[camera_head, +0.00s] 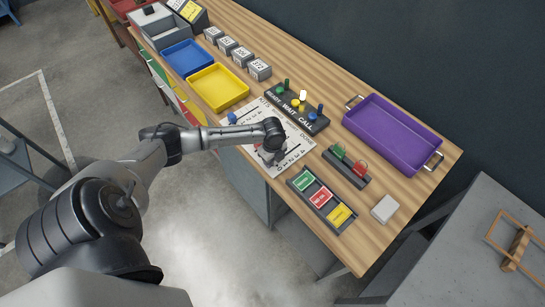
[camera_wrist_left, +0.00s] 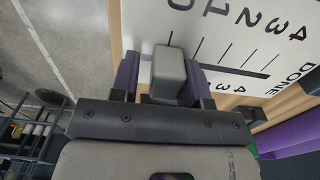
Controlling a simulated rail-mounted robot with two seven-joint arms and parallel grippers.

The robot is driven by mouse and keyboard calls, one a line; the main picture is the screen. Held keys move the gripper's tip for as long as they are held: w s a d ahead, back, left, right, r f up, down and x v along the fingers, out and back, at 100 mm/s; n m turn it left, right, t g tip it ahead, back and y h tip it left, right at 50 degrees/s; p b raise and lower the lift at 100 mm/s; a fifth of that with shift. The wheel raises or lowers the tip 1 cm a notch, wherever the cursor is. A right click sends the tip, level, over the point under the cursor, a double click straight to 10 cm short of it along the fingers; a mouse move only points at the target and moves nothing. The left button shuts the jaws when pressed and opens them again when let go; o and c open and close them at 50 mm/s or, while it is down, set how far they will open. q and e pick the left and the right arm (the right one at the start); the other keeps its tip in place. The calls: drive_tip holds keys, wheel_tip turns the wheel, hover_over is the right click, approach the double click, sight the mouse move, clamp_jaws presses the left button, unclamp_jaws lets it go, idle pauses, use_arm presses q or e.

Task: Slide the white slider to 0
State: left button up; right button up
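The white slider's knob (camera_wrist_left: 168,72) shows in the left wrist view as a pale grey block on a white board (camera_wrist_left: 240,38). The board has ticks, upside-down numbers and the word DONE. The knob stands at the left end of the dark slot (camera_wrist_left: 240,72), near the leftmost visible tick, by the 0 end. My left gripper (camera_wrist_left: 160,82) has its purple-tipped fingers on either side of the knob, with a gap on the left. In the head view my left gripper (camera_head: 269,157) is over the board (camera_head: 294,143) and hides part of it. My right gripper is not in view.
A blue knob (camera_head: 232,118) is on the board's left part. A lever panel (camera_head: 297,109) lies behind, a purple tray (camera_head: 392,134) to the right, a coloured button panel (camera_head: 321,199) in front and a yellow tray (camera_head: 217,87) at the left.

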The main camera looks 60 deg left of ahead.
use_arm(q)
drive_tip(key=shift+o, duration=1.1)
drive_tip(key=shift+w, duration=0.1)
wheel_tip(320, 180, up, 14)
drive_tip(key=shift+p, duration=0.4)
drive_tip(key=shift+f, duration=0.1)
